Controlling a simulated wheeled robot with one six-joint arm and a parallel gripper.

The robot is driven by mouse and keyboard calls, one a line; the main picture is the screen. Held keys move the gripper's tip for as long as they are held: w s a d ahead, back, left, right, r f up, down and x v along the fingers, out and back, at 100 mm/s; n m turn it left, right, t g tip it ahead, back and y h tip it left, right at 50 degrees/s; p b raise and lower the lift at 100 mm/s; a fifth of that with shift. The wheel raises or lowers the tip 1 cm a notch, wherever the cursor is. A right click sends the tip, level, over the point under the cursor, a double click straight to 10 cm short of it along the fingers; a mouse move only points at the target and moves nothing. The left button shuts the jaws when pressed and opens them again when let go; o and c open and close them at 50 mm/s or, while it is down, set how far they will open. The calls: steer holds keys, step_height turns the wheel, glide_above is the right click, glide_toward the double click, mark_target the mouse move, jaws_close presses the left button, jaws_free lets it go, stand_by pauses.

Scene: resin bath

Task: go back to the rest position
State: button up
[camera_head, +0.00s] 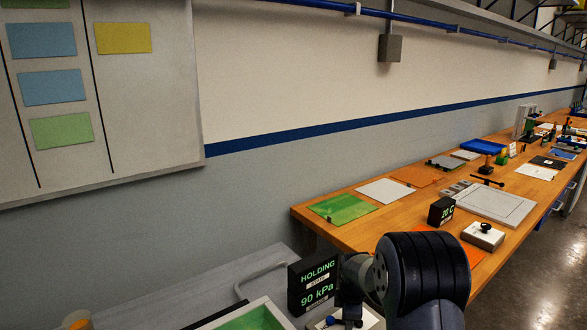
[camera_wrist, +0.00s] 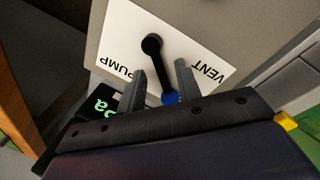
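My gripper (camera_wrist: 160,68) shows in the wrist view with its two grey fingers apart. A black lever (camera_wrist: 159,66) with a blue end runs between them. The blue end is low between the fingers; I cannot tell whether they touch it. The lever is on a white plate (camera_wrist: 165,30) marked PUMP on the left and VENT on the right. In the head view my arm stands at bottom centre, over the white plate (camera_head: 368,318); the fingers cannot be made out there. A black display (camera_head: 313,283) beside it reads HOLDING and 90 kPa.
A long wooden bench (camera_head: 345,235) runs back to the right. It carries a green sheet (camera_head: 343,208), a grey framed plate (camera_head: 495,205), a 20 C display (camera_head: 441,211) and a switch box (camera_head: 483,236). A green-bottomed tray (camera_head: 258,318) is at lower left. The space above the bench is clear.

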steer(key=shift+w+f+m+h+p, duration=0.15)
steer(key=shift+w+m, duration=0.1)
steer(key=shift+m, duration=0.65)
steer(key=shift+w+f+m+h+p, duration=0.15)
steer(key=shift+w+m, duration=0.1)
steer(key=shift+m, duration=0.65)
